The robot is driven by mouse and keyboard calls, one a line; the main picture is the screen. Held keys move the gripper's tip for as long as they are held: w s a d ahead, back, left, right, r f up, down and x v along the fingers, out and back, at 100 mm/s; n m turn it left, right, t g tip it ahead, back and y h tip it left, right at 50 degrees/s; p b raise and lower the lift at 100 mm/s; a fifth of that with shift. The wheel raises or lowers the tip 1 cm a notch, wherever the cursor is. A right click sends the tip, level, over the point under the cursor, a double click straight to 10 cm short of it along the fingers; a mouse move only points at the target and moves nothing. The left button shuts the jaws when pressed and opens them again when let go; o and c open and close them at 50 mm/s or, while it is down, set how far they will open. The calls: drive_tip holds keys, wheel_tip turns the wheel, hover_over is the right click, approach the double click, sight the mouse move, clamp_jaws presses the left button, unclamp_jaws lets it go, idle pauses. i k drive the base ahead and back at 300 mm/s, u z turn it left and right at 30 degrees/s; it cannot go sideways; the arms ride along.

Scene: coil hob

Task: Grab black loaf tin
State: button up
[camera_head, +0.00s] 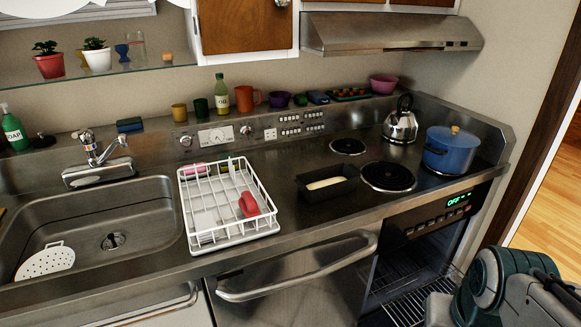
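The black loaf tin (340,190) sits upright on the steel counter, between the white dish rack and the front coil burner. Something pale, like dough or bread, lies inside it. A part of my own arm shows at the bottom right corner, well away from the tin. My gripper's fingers are not in view.
The white dish rack (203,238) with a red mug (249,204) stands left of the tin. Coil burners (388,177), a steel kettle (400,124) and a blue pot (449,153) are to the right. The oven (405,290) below stands open. A long handle (300,281) juts from the front.

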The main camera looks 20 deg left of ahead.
sight(317, 186)
drive_tip(key=u, duration=0.75)
drive_tip(key=i, duration=1.2)
drive_tip(key=u, duration=0.6)
